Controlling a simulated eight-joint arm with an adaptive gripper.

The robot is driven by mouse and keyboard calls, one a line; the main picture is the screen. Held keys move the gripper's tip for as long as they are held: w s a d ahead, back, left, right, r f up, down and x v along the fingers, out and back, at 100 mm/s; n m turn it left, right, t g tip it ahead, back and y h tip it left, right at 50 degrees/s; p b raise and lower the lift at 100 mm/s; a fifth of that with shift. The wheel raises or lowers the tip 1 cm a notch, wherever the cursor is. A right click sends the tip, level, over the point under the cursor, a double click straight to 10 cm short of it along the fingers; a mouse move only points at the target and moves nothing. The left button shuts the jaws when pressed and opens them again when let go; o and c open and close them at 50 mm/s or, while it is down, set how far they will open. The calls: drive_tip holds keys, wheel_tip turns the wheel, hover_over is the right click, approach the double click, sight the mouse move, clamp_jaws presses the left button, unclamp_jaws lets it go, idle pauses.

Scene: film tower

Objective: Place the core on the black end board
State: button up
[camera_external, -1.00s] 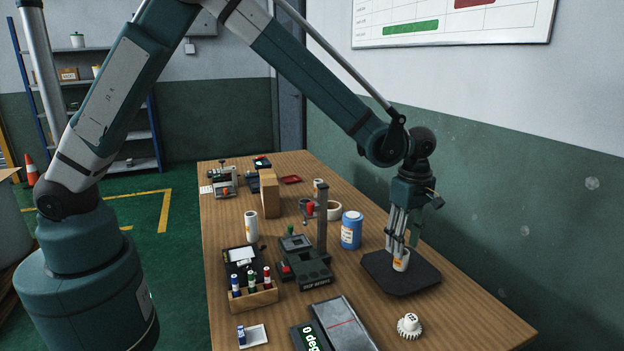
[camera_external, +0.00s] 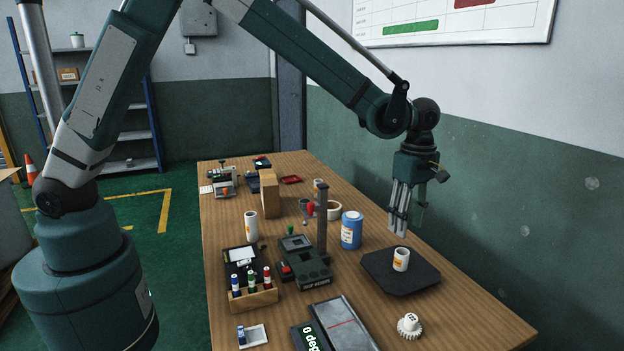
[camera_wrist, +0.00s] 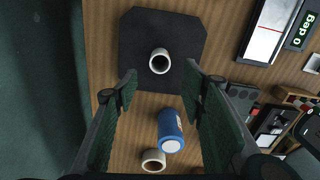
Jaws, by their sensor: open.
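The core (camera_external: 401,259), a short white tube with an orange mark, stands upright on the black end board (camera_external: 378,277), near the board's middle. In the wrist view the core (camera_wrist: 160,61) shows its open top, and bare board (camera_wrist: 140,30) surrounds it. My gripper (camera_external: 398,231) is open and empty above the board, a little above the core and apart from it. In the wrist view my gripper's two fingers (camera_wrist: 160,82) are spread wide, with the core beyond their tips.
A blue canister (camera_external: 351,231) stands left of the board, with a tape-like ring (camera_external: 334,210) behind it. A grey test device with a post (camera_external: 304,262) is further left. A white toothed knob (camera_external: 409,326) lies in front of the board. The wall is to the right.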

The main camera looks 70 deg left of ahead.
drive_tip(key=shift+r, duration=0.15)
drive_tip(key=s+a+r+m+t, duration=0.2)
drive_tip(key=s+a+r+m, duration=0.4)
drive_tip(key=s+r, duration=0.4)
drive_tip(key=s+a+r+m+t, duration=0.1)
drive_tip(key=s+a+r+m, duration=0.2)
drive_tip(key=s+a+r, duration=0.55)
drive_tip(key=s+a+m+t, duration=0.1)
drive_tip(key=s+a+m, duration=0.1)
drive_tip(key=s, duration=0.6)
drive_tip(key=s+a+m+t, duration=0.1)
drive_tip(key=s+a+m, duration=0.2)
drive_tip(key=s, duration=0.6)
drive_tip(key=s+a+m+t, duration=0.2)
drive_tip(key=s+m, duration=0.3)
drive_tip(key=s, duration=0.3)
drive_tip(key=shift+s+a+r+m, duration=0.15)
drive_tip(key=shift+s+a+m, duration=0.15)
drive_tip(key=shift+s+a, duration=0.1)
